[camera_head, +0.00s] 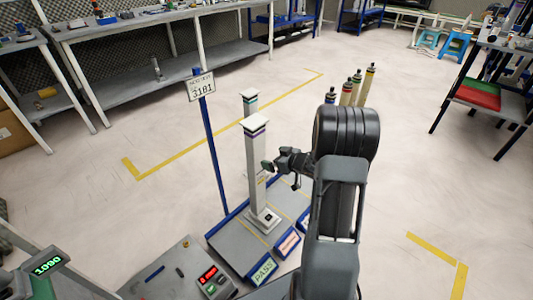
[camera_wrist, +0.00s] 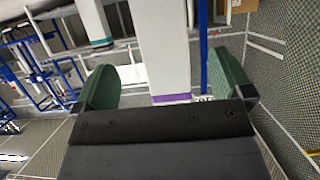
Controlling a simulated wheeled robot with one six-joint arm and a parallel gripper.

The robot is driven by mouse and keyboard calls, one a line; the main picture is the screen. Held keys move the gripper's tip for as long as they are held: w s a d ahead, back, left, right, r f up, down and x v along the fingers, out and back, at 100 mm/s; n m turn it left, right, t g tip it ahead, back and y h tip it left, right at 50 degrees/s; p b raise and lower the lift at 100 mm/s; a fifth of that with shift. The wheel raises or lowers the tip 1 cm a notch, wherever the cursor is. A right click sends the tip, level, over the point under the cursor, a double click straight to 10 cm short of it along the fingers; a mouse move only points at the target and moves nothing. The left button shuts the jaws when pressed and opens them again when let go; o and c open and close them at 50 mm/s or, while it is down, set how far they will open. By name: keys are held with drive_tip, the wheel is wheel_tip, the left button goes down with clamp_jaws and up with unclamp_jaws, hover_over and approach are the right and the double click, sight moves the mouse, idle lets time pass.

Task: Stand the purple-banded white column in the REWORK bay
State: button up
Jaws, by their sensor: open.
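The purple-banded white column (camera_head: 257,165) stands upright on its square foot on the grey bay platform (camera_head: 233,243). Its foot is in the middle bay, behind a red-and-white label (camera_head: 288,242) that is too small to read. My gripper (camera_head: 281,172) is open at the column's right side, around mid-height. In the wrist view the column (camera_wrist: 168,45) runs between the two green fingers of my gripper (camera_wrist: 165,70), with a gap on each side. Its purple band shows low in that view.
A second white column with a teal band (camera_head: 249,98) stands close behind; it also shows in the wrist view (camera_wrist: 95,22). A blue post with a 3181 sign (camera_head: 201,87) rises at the left. Several dark-topped yellow and red posts (camera_head: 355,88) stand behind my arm. A PASS label (camera_head: 262,271) marks the front-left bay.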

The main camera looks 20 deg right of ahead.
drive_tip(key=s+a+r+m+g+h, duration=0.25)
drive_tip(key=s+r+h, duration=0.35)
drive_tip(key=r, duration=0.4)
drive_tip(key=s+a+r+m+g+y, duration=0.1)
drive_tip(key=s+a+m+g, duration=0.1)
drive_tip(key=s+a+g, duration=0.5)
drive_tip(key=s+a, duration=0.5)
drive_tip(key=s, duration=0.5)
drive_tip(key=shift+a+r+p, duration=0.25)
drive_tip(key=shift+a+p, duration=0.1)
drive_tip(key=shift+a, duration=0.05)
drive_tip(key=shift+g, duration=0.25)
